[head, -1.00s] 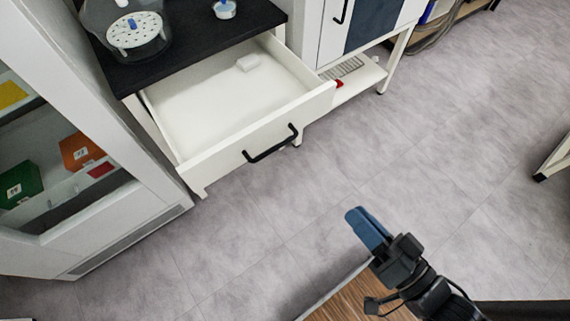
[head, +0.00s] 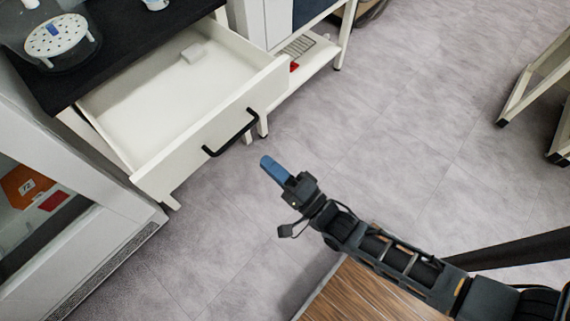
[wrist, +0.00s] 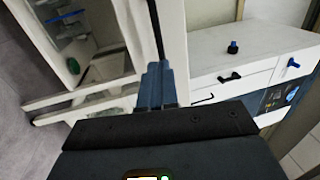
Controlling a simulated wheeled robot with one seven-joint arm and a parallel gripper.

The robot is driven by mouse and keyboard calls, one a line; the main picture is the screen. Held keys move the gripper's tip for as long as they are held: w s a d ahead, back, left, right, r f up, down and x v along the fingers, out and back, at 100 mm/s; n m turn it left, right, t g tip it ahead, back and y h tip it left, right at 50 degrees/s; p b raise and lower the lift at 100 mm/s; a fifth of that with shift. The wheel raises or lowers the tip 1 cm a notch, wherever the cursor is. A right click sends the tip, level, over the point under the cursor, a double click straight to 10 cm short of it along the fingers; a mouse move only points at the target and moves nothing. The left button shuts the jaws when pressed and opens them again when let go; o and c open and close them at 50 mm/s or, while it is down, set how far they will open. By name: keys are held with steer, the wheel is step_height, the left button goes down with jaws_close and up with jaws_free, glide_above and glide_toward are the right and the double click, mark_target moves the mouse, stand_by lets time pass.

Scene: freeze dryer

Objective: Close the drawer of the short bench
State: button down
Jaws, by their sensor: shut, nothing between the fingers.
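The short bench has a black top (head: 110,50) and a white drawer (head: 205,128) that stands pulled out, with a small white block (head: 193,53) inside. A black bar handle (head: 232,133) is on the drawer's front. My gripper (head: 266,162) has blue fingers that are shut and empty. In the head view it is in front of the drawer, just right of and below the handle, apart from it. In the wrist view my blue fingers (wrist: 156,82) point toward a dark bar and a white panel; I cannot tell the exact gap.
A white glass-fronted cabinet (head: 110,235) stands left of the drawer. A clear vessel with a perforated white plate (head: 57,36) sits on the bench top. A white-framed stand (head: 345,40) is to the right. Grey floor (head: 400,120) is open in front. A wooden surface (head: 365,295) lies below my arm.

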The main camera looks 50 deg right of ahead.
mark_target(176, 91)
steer(key=w+r, duration=0.1)
steer(key=w, duration=0.6)
steer(key=shift+p, duration=0.4)
steer(key=shift+r, duration=0.1)
steer(key=w+b, duration=1.6)
steer(key=w, duration=1.2)
steer(key=shift+w, duration=0.7)
steer(key=shift+w+r+b, duration=0.15)
steer(key=shift+r+b, duration=0.1)
steer(key=shift+b, duration=0.05)
steer(key=shift+f, duration=0.1)
